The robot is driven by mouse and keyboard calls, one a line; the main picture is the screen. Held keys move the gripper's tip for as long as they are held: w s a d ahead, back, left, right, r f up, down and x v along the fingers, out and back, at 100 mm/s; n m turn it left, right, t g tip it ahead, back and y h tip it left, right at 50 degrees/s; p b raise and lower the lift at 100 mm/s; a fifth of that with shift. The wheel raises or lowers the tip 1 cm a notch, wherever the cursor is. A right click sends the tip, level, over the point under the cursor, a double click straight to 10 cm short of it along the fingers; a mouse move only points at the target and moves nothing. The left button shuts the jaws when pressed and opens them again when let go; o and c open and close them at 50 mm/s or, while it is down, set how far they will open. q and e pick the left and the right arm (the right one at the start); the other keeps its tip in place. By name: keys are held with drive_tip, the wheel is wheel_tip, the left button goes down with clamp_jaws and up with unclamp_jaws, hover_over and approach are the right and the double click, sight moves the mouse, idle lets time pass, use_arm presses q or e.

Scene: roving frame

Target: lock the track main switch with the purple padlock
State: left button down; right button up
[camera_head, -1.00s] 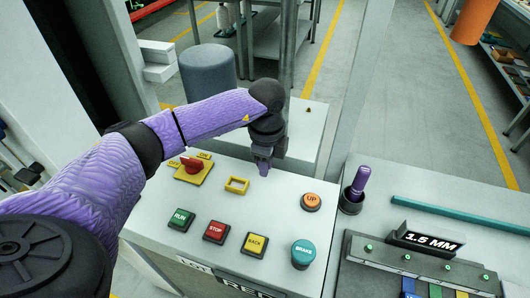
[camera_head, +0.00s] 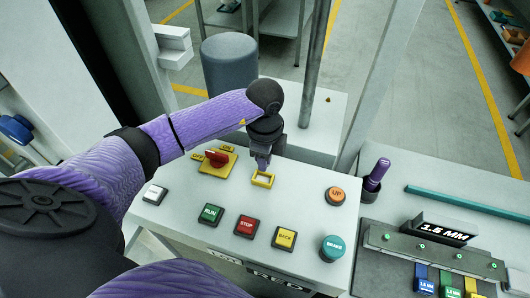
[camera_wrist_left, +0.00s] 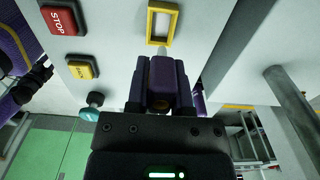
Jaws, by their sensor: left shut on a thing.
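The track main switch is a red knob (camera_head: 216,158) on a yellow plate (camera_head: 212,170) marked OFF and ON, on the light grey panel. Just right of it stands a small yellow rectangular frame (camera_head: 262,180). My left gripper (camera_head: 264,158) points down above the frame's far edge, shut on the purple padlock. Little of the padlock shows in the head view; in the left wrist view the padlock (camera_wrist_left: 161,82) sits between the fingers. Its grey tip lies close to the yellow frame (camera_wrist_left: 160,24); I cannot tell if they touch.
RUN (camera_head: 210,213), STOP (camera_head: 246,226) and BACK (camera_head: 284,238) buttons line the panel front, with BRAKE (camera_head: 332,248) and UP (camera_head: 335,196) to the right. A purple-handled tool (camera_head: 377,174) stands in a dark holder. A grey post (camera_head: 313,65) rises behind.

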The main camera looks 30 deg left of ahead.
use_arm(q)
wheel_tip(320, 180, down, 4)
drive_tip(key=shift+r+b, duration=0.25)
drive_tip(key=shift+b, duration=0.6)
use_arm(e)
drive_tip(key=shift+a+f, duration=0.25)
drive_tip(key=shift+f, duration=0.9)
use_arm(q)
drive_tip(key=shift+r, duration=0.1)
use_arm(e)
drive_tip(key=shift+r, duration=0.1)
drive_tip(key=shift+r, duration=0.15)
use_arm(q)
drive_tip(key=shift+p, duration=0.3)
use_arm(e)
drive_tip(key=shift+r, duration=0.2)
use_arm(q)
drive_tip(key=shift+p, duration=0.4)
use_arm(e)
drive_tip(key=shift+r, duration=0.2)
use_arm(q)
drive_tip(key=shift+f+b, duration=0.75)
drive_tip(key=shift+f, duration=0.25)
use_arm(e)
drive_tip(key=shift+s+f, duration=0.1)
drive_tip(key=shift+f, duration=0.65)
